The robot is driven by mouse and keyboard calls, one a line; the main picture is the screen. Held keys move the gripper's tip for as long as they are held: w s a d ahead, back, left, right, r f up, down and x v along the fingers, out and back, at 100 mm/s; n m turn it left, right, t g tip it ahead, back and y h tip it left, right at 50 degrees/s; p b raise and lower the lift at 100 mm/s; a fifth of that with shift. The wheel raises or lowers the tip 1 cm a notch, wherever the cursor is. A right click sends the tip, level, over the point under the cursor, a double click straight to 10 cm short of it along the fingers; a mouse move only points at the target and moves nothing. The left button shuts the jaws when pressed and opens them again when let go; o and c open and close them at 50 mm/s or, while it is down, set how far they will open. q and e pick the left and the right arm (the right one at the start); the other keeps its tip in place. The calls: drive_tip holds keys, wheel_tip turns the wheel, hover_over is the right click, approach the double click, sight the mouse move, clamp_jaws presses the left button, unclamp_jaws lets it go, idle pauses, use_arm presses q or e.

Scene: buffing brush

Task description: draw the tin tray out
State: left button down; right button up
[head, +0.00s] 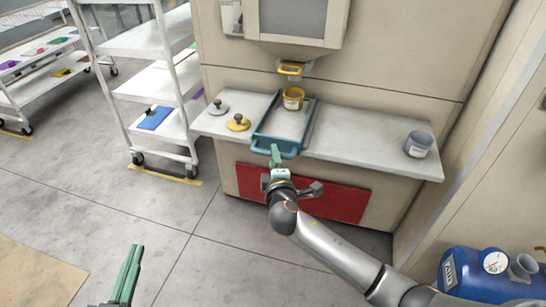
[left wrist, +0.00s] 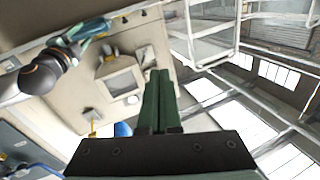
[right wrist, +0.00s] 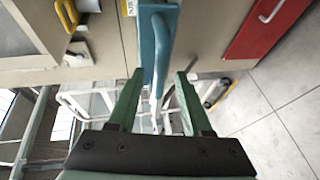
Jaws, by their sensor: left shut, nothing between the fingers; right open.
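The tin tray (head: 264,118) is a blue, shallow, open-topped tray lying on the counter, its front at the counter's near edge. A yellow tin (head: 292,99) with a pale label stands in its far part. My right gripper (head: 275,152) is open at the tray's front. In the right wrist view the tray's blue front (right wrist: 158,35) lies beyond and between the spread fingertips (right wrist: 159,74); I cannot tell whether they touch it. My left gripper (head: 134,250) is shut and empty, low over the floor at the left; its closed fingers (left wrist: 160,76) fill the left wrist view's middle.
The counter (head: 360,143) holds a grey knobbed disc (head: 218,108) and a yellow one (head: 238,123) left of the tray, and a grey tin (head: 418,144) at right. A yellow-rimmed spout (head: 291,69) hangs above. A white cart (head: 150,85) stands left. Floor in front is clear.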

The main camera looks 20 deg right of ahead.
drive_tip(key=shift+x, duration=1.35)
use_arm(q)
drive_tip(key=shift+m+t+h, duration=0.5)
drive_tip(key=shift+t+h, duration=0.2)
drive_tip(key=shift+t, duration=0.1)
drive_tip(key=r, duration=0.4)
drive_tip(key=shift+s+d+r, duration=0.15)
drive_tip(key=shift+s+r, duration=0.05)
use_arm(e)
drive_tip(key=shift+c, duration=0.2)
clamp_jaws()
